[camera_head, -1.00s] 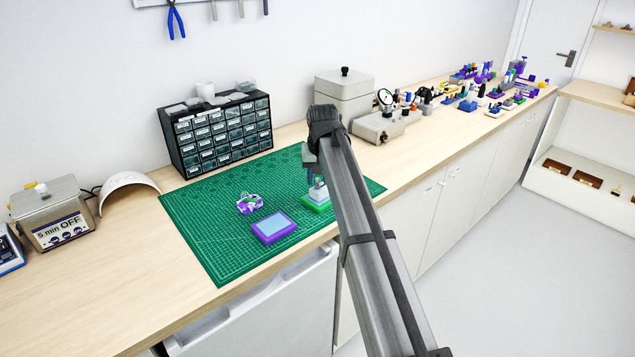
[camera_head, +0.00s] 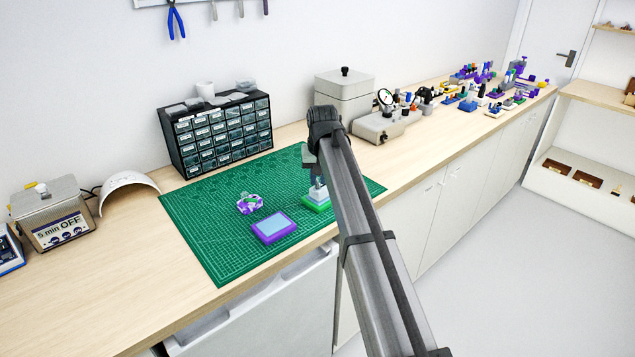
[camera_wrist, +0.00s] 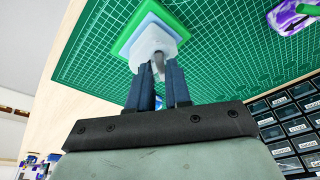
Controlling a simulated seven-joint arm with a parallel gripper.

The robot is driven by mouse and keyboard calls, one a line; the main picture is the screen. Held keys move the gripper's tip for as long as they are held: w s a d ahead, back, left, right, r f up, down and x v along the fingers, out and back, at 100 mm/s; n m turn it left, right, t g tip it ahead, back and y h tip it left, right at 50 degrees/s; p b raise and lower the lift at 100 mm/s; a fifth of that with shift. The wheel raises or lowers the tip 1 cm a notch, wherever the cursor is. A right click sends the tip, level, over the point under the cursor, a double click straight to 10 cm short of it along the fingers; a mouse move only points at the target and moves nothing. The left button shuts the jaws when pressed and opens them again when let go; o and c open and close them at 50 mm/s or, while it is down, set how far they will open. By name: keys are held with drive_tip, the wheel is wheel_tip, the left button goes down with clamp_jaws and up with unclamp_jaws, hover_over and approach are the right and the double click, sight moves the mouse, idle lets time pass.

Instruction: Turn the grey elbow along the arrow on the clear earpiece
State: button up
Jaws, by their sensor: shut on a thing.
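My gripper (camera_wrist: 158,88) points down over a pale grey block (camera_wrist: 152,42) on a green base (camera_wrist: 122,46). Its two dark fingers are shut on a small grey piece (camera_wrist: 158,68) at the block's near side; the fingers hide most of that piece. In the head view the green base (camera_head: 315,206) sits on the mat, partly behind my arm. I cannot tell the clear earpiece for certain.
A purple tray with a light blue pad (camera_head: 273,227) lies on the green cutting mat (camera_head: 205,240), between that part and the front edge. A black drawer cabinet (camera_head: 215,133) stands behind. A grey box (camera_head: 345,97) stands behind right. The mat's left side is clear.

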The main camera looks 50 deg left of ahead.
clamp_jaws()
drive_tip(key=m, duration=0.4)
drive_tip(key=shift+m+t+h, duration=0.3)
drive_tip(key=shift+t, duration=0.1)
drive_tip(key=shift+m, duration=0.3)
drive_tip(key=m+h, duration=0.1)
drive_tip(key=m, duration=0.4)
drive_tip(key=shift+d+t, duration=0.1)
drive_tip(key=shift+t, duration=0.2)
drive_tip(key=o, duration=0.8)
unclamp_jaws()
